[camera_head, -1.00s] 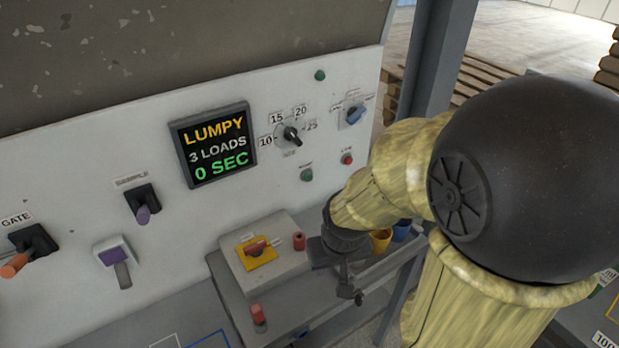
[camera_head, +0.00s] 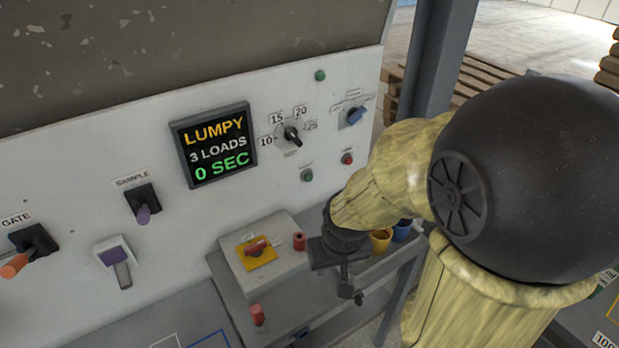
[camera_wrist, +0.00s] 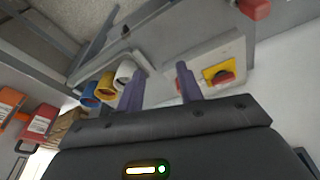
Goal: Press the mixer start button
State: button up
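The white control panel (camera_head: 75,190) faces me in the head view. A green button (camera_head: 307,175) sits low on it, right of the display, under a small label I cannot read. A red button (camera_head: 347,158) is to its right, and another green round piece (camera_head: 320,76) is near the top edge; I cannot tell if that is a button or a lamp. My gripper (camera_head: 350,290) hangs below and right of the lower green button, apart from the panel. In the wrist view its two purple fingers (camera_wrist: 160,85) stand apart with nothing between them.
The display (camera_head: 215,145) reads LUMPY, 3 LOADS, 0 SEC. A grey box with a red switch (camera_head: 256,248) and colored cups (camera_head: 381,240) stand near my gripper. A grey post (camera_head: 437,60) rises at right.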

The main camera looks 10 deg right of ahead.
grip_shut()
dwell(1.7)
